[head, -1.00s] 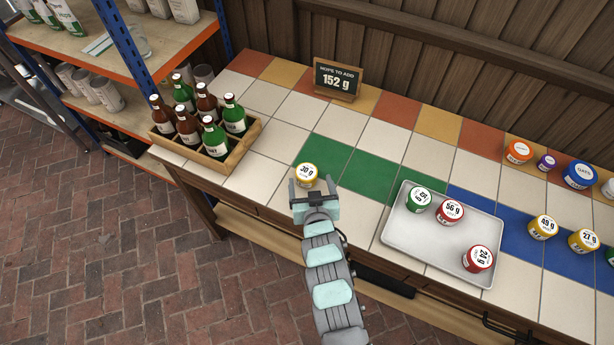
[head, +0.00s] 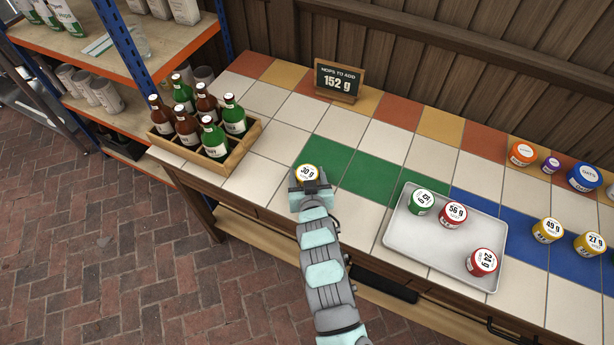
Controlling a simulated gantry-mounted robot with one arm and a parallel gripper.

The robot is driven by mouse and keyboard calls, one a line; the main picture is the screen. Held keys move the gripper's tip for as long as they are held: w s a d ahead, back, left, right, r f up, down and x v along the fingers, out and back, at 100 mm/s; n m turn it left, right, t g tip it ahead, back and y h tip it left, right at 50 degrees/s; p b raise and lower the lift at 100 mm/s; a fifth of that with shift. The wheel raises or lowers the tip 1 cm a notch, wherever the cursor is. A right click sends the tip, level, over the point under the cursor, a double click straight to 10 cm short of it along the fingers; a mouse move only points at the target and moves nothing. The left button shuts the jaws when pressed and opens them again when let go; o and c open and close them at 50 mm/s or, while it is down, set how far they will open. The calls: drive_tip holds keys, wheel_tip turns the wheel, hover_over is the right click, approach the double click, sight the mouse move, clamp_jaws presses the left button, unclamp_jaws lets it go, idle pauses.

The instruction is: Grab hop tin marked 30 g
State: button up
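The hop tin marked 30 g (head: 307,173) has a yellow side and a white lid. It stands at the near left end of the green tile row. My gripper (head: 309,182) is right at the tin, reaching it from the near side. The tin's lid faces up and its label is readable. The fingertips are small and partly hidden around the tin, so I cannot tell whether they are closed on it.
A bottle crate (head: 253,136) stands to the left. A sign reading 152 g (head: 338,80) stands at the back. More tins, including a 27 g one (head: 588,244), stand farther right.

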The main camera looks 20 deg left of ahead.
drive_tip(key=c, duration=1)
drive_tip(key=shift+o, duration=0.2)
drive_tip(key=shift+r, duration=0.1)
